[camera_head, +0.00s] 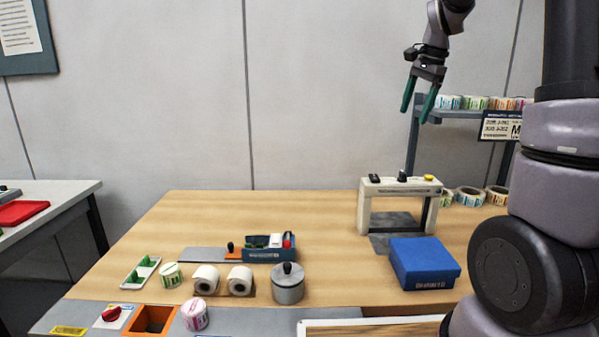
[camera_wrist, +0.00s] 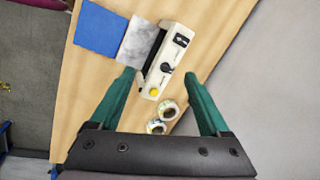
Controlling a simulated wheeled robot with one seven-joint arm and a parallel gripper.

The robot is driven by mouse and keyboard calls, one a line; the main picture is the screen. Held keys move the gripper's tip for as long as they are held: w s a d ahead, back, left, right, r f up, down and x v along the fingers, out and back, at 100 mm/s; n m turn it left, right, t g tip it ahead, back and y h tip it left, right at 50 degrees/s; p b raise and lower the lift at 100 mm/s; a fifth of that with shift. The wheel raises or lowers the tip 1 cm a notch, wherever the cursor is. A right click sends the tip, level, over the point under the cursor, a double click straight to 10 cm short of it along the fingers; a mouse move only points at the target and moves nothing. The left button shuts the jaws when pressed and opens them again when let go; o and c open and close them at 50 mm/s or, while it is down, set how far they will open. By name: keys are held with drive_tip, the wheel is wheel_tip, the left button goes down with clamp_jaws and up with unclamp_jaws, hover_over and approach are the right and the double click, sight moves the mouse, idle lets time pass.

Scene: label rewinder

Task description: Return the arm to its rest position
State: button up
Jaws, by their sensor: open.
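My gripper (camera_head: 418,103) hangs high at the upper right in the head view, well above the wooden table (camera_head: 320,218). Its two green fingers are spread apart with nothing between them. In the wrist view my gripper (camera_wrist: 160,90) points down toward the table, its fingers wide open. My arm rises out of the top of the head view. The white frame-shaped machine (camera_head: 400,187) stands on the table below and is apart from the fingers.
A blue box (camera_head: 424,262) sits before the machine. A rack (camera_head: 462,113) with label rolls stands close behind my gripper at right. Several rolls, a grey lidded pot (camera_head: 288,284) and an orange open box (camera_head: 152,320) are at front left. Air left of my gripper is clear.

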drive_tip(key=s+a+n+t, duration=0.1)
drive_tip(key=s+a+n, duration=0.1)
drive_tip(key=s, duration=0.6)
drive_tip(key=s+a+r+n+t, duration=0.1)
drive_tip(key=s+n, duration=0.3)
drive_tip(key=s, duration=0.4)
drive_tip(key=s+a+r+n+t, duration=0.1)
drive_tip(key=s+a+n+t, duration=0.1)
drive_tip(key=s, duration=0.6)
drive_tip(key=shift+s+a+r+n+t+y, duration=0.3)
drive_tip(key=shift+s+a+n+t, duration=0.1)
drive_tip(key=shift+a+n, duration=0.45)
